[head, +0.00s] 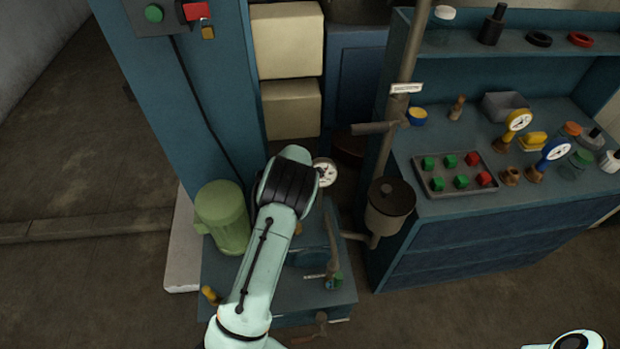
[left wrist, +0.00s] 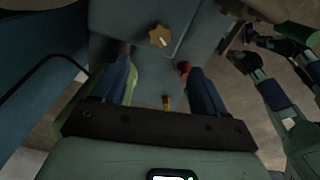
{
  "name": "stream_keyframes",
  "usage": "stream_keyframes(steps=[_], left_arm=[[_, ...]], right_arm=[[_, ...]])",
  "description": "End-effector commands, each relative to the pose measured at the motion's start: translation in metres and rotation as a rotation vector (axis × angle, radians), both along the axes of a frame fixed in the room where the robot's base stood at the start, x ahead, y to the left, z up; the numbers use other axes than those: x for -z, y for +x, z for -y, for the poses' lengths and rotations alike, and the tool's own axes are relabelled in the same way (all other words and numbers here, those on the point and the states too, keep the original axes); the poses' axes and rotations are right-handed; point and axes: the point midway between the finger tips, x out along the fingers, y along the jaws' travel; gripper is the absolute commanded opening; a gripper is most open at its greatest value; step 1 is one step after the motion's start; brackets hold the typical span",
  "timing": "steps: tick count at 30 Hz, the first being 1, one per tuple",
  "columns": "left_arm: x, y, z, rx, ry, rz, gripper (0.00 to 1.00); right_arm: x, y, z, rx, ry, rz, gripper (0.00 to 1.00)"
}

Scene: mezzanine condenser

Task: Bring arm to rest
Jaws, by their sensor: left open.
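My left arm (head: 262,255) is mint green with a black ribbed joint and reaches up over the blue machine base in the head view. Its gripper is hidden beneath the arm there. In the left wrist view my left gripper (left wrist: 157,66) is open, its two blue fingers apart with nothing held between them. A brass star-shaped knob (left wrist: 160,36) on a blue-grey surface shows just beyond the fingertips; I cannot tell the gap. A mint arm part with dark bands (left wrist: 270,95) shows at the right, probably my right arm. Only a mint piece (head: 580,341) shows at the head view's lower right.
A green motor (head: 222,212) stands close left of the arm. A round gauge (head: 325,172) is beside the black joint. A pipe with a pot (head: 390,197) stands to the right. Beyond it is a blue bench (head: 440,235) with a tray of red and green blocks (head: 440,192).

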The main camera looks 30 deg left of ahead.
Motion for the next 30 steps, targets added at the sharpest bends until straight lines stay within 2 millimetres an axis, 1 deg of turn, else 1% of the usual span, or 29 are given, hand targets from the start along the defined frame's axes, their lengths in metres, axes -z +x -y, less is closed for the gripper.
stream_keyframes(steps=[5, 8, 11, 14, 15, 17, 18, 20, 21, 23, 24, 25, 27, 30], left_arm=[[0.000, 0.000, 0.000, 0.001, 0.000, 0.000, 0.73], [0.009, -0.006, 0.001, 0.033, 0.000, -0.011, 0.73], [0.038, -0.029, 0.009, 0.170, -0.006, -0.041, 0.73], [0.083, -0.070, 0.027, 0.433, -0.029, -0.080, 0.73], [0.101, -0.090, 0.039, 0.567, -0.047, -0.091, 0.73], [0.124, -0.120, 0.060, 0.778, -0.079, -0.095, 0.73], [0.136, -0.140, 0.076, 0.923, -0.104, -0.089, 0.73], [0.150, -0.168, 0.102, 1.139, -0.143, -0.063, 0.73], [0.155, -0.185, 0.120, 1.279, -0.169, -0.036, 0.73], [0.159, -0.209, 0.147, 1.477, -0.202, 0.019, 0.73], [0.159, -0.221, 0.164, 1.596, -0.219, 0.062, 0.73], [0.158, -0.230, 0.175, 1.678, -0.227, 0.096, 0.73], [0.153, -0.246, 0.199, 1.838, -0.241, 0.174, 0.73], [0.145, -0.259, 0.222, 1.991, -0.239, 0.263, 0.73]], right_arm=[[0.000, 0.000, 0.000, 0.000, 0.000, 0.000, 0.00], [0.000, 0.000, 0.000, 0.000, 0.000, 0.000, 0.00], [0.000, 0.000, 0.000, 0.000, 0.000, 0.000, 0.00], [0.000, 0.000, 0.000, 0.000, 0.000, 0.000, 0.00], [0.000, 0.000, 0.000, 0.000, 0.000, 0.000, 0.00], [0.000, 0.000, 0.000, 0.000, 0.000, 0.000, 0.00], [0.000, 0.000, 0.000, 0.000, 0.000, 0.000, 0.00], [0.000, 0.000, 0.000, 0.000, 0.000, 0.000, 0.00], [0.000, 0.000, 0.000, 0.000, 0.000, 0.000, 0.00], [0.000, 0.000, 0.000, 0.000, 0.000, 0.000, 0.00], [0.000, 0.000, 0.000, 0.000, 0.000, 0.000, 0.00], [0.000, 0.000, 0.000, 0.000, 0.000, 0.000, 0.00], [0.000, 0.000, 0.000, 0.000, 0.000, 0.000, 0.00], [0.000, 0.000, 0.000, 0.000, 0.000, 0.000, 0.00]])
